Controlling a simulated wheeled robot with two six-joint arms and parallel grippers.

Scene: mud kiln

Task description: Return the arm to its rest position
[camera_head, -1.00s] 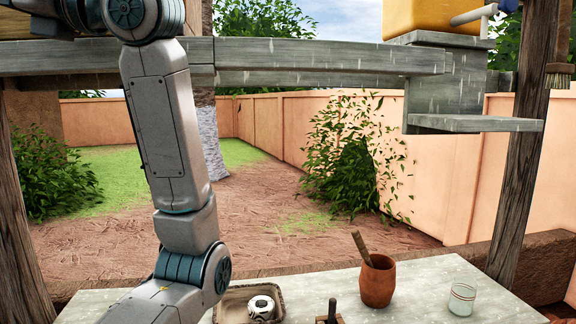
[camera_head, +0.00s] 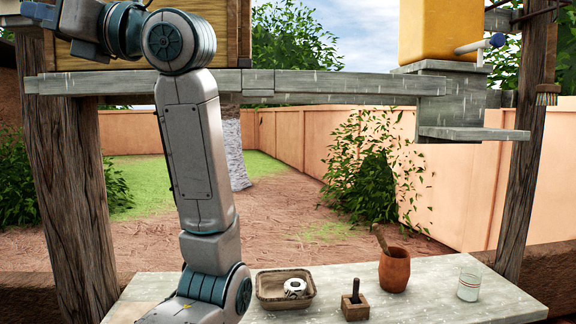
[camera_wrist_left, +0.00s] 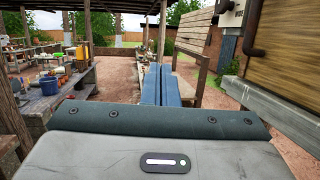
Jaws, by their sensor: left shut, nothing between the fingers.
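My left arm (camera_head: 205,150) rises from the bottom of the head view to a bent joint at the top, then runs off toward the upper left corner. The left gripper's fingertips do not show clearly there. In the left wrist view the left gripper (camera_wrist_left: 161,84) has its two dark blue fingers side by side, shut, with nothing between them. It is clear of the objects on the table. My right gripper is not in view.
A grey table (camera_head: 440,308) holds a tray (camera_head: 270,303) with a black-and-white ring-like thing, a wooden block (camera_head: 355,312), a clay pot (camera_head: 394,272) and a glass (camera_head: 469,285). Wooden posts (camera_head: 75,180) and a beam (camera_head: 330,88) frame the view. A cluttered bench (camera_wrist_left: 62,98) shows in the wrist view.

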